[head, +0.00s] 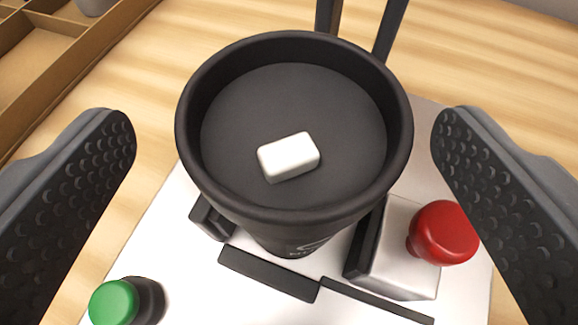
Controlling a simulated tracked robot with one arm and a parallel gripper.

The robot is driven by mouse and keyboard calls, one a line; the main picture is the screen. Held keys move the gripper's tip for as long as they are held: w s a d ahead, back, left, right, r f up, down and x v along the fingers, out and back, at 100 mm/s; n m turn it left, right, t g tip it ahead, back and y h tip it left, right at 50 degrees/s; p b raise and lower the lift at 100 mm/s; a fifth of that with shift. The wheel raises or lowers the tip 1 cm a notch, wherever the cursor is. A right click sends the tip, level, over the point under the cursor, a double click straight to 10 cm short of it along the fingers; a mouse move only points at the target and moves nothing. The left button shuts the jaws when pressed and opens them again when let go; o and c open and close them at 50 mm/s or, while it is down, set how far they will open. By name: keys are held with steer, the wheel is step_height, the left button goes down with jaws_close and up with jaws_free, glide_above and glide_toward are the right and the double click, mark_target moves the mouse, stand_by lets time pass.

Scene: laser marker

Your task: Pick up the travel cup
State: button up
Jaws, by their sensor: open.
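The travel cup (300,220) is a black, open-topped cup standing upright in the middle of the head view. A small white block (288,157) lies on the dark surface inside its rim. The cup stands on a white machine plate (190,275), among dark bars around its base. My gripper (285,165) is open, with one dark padded finger at the left and one at the right. The cup is between the fingers in the picture, with a visible gap on each side. Neither finger appears to touch it.
A red knob (443,232) on a silver block (395,265) stands right of the cup, near the right finger. A green button (114,302) is at the lower left. Two dark uprights (389,30) rise behind the cup. A wooden compartment tray (85,62) is at the upper left.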

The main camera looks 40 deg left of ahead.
mark_target(292, 92)
steer(key=b+x, duration=0.1)
steer(key=x, duration=0.3)
steer(key=shift+w+a+f, duration=0.1)
steer(key=shift+w, duration=0.3)
steer(key=c, duration=0.8)
steer(key=shift+o, duration=0.2)
